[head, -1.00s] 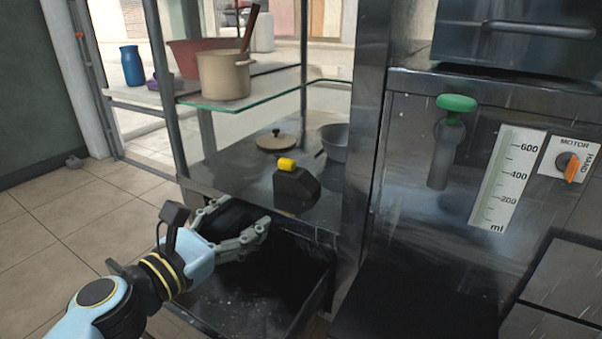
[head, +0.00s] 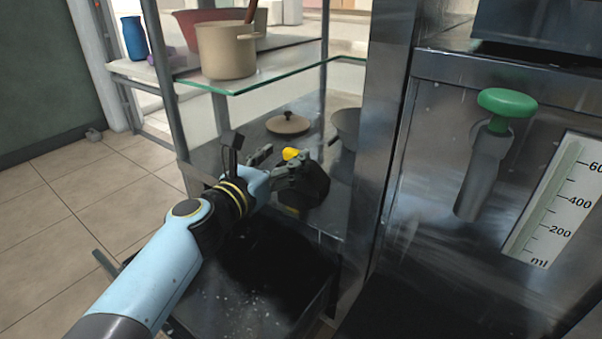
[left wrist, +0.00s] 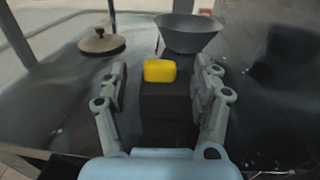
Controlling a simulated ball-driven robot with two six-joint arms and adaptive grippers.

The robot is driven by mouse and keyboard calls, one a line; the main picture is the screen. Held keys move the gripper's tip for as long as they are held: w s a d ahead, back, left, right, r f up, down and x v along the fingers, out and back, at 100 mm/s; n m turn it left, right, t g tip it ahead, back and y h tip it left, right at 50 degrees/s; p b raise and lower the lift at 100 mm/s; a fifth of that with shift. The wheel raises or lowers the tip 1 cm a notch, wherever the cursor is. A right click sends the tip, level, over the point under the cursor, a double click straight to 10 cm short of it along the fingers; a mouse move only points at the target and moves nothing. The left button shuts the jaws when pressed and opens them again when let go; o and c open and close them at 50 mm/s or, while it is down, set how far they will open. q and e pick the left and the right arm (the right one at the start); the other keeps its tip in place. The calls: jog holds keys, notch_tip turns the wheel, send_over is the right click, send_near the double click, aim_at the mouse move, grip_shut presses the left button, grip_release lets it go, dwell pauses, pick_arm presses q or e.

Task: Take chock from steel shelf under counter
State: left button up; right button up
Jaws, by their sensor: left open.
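The chock is a black block with a yellow top (head: 316,187) on the steel shelf (head: 222,150) under the counter. In the left wrist view the chock (left wrist: 165,100) sits between the two fingers of my left gripper (left wrist: 160,90), with a finger on each side and visible gaps. My left gripper (head: 275,168) is open and reaches to the chock from the left in the head view. Its fingers and wrist hide part of the chock's left side. My right gripper is not in view.
A round lid (head: 288,124) and a grey metal bowl (head: 346,125) stand behind the chock. A glass shelf (head: 270,72) with a beige pot (head: 226,52) is above. An open dark bin (head: 250,290) lies below the shelf's front edge. A steel post (head: 378,130) stands to the right.

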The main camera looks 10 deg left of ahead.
aim_at(289, 153)
pick_arm(q)
jog(key=x, duration=0.4)
grip_shut()
dwell(0.4)
